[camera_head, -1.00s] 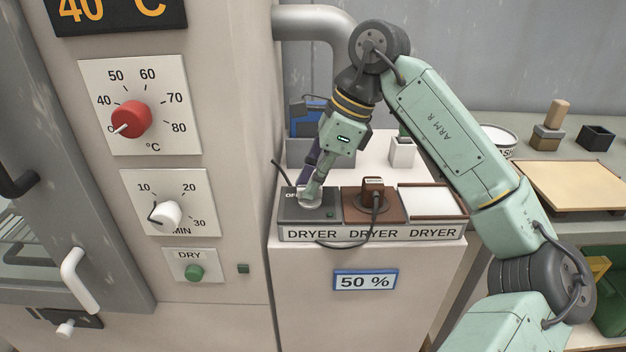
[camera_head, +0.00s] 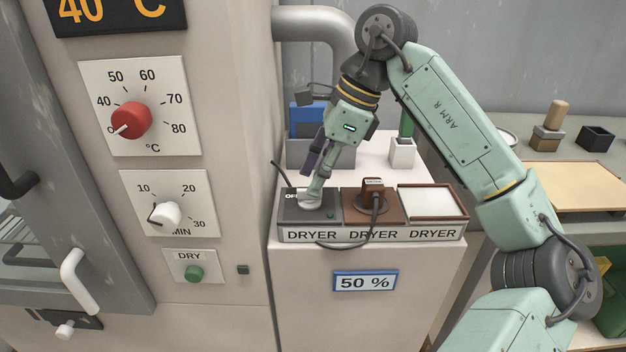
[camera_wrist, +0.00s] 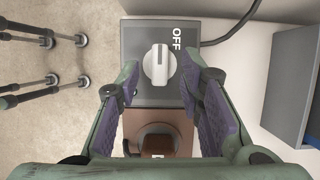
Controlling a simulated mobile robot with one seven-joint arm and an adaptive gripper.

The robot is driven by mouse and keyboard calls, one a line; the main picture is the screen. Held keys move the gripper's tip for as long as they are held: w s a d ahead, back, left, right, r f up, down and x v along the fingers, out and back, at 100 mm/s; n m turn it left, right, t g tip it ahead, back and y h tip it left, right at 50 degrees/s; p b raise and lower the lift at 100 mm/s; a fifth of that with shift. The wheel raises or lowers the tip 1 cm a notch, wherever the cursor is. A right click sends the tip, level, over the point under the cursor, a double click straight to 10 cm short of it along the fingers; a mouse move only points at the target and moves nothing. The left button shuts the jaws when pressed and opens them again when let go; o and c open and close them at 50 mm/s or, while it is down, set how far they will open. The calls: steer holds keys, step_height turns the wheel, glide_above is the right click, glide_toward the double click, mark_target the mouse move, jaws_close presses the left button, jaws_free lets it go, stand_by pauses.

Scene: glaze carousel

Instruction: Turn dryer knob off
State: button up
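The dryer knob (camera_wrist: 159,65) is a white round dial with a raised grip on a dark grey box (camera_wrist: 145,35) marked OFF. In the wrist view its grip points along the picture's vertical, while the OFF mark is to its right. In the head view the knob (camera_head: 309,203) is partly hidden by my fingers. My gripper (camera_wrist: 159,88) is open, with one purple-padded finger on each side of the knob's near end. I cannot tell whether the pads touch it.
A brown socket with a plug (camera_head: 373,204) and a white-topped tray (camera_head: 432,202) sit beside the grey box. A black cable runs behind the box. The dryer panel with a red knob (camera_head: 131,121) stands at left. A blue-grey bin (camera_wrist: 293,85) is at right.

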steer(key=v, duration=1)
